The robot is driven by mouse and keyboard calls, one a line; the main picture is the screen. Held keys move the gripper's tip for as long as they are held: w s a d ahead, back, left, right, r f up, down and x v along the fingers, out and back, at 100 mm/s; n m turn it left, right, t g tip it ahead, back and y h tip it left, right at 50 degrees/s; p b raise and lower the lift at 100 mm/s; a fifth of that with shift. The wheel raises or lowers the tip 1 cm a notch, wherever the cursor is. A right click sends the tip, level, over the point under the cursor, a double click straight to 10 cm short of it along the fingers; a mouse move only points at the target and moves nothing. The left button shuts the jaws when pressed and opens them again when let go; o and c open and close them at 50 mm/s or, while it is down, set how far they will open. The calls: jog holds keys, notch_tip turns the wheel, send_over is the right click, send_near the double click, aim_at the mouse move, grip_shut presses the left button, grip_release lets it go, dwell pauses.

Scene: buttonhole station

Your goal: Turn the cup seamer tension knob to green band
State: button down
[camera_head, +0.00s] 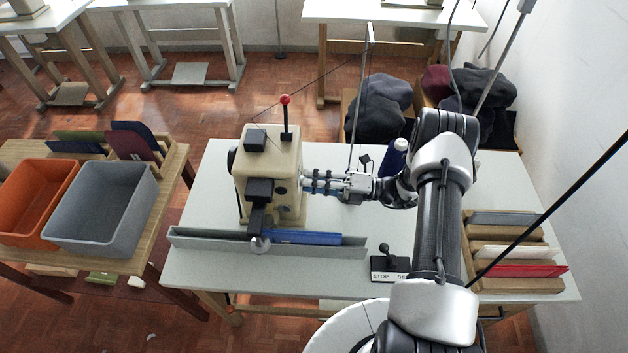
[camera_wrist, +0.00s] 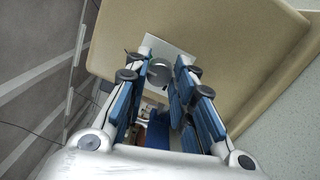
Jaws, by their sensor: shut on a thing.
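The cup seamer (camera_head: 268,165) is a cream machine with black parts, standing on the pale table. My gripper (camera_head: 310,183) reaches it from the right, with its blue-padded fingertips at the machine's right side. In the wrist view, my gripper (camera_wrist: 160,80) is closed around the small grey round tension knob (camera_wrist: 158,73), in front of a light square plate (camera_wrist: 178,52) on the cream housing. A little green shows near the knob's top. The fingers hide much of the knob and plate, so I cannot tell where the knob points.
A grey rail (camera_head: 200,240) with a blue strip (camera_head: 300,238) runs along the table front. A stop/set lever box (camera_head: 388,266) and dark blue bottle (camera_head: 394,157) stand near my arm. Grey (camera_head: 105,210) and orange (camera_head: 30,205) bins stand left; a card rack (camera_head: 505,255) stands right.

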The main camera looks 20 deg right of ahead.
dwell(0.5)
jog(key=c, duration=1.3)
grip_release()
jog(key=shift+c, duration=0.2)
jog(key=shift+d, duration=0.1)
jog(key=r+v, duration=0.1)
jog(key=v, duration=1)
jog(key=shift+s+d+f, duration=0.15)
jog(key=shift+d+f, duration=0.25)
jog(key=shift+f, duration=0.1)
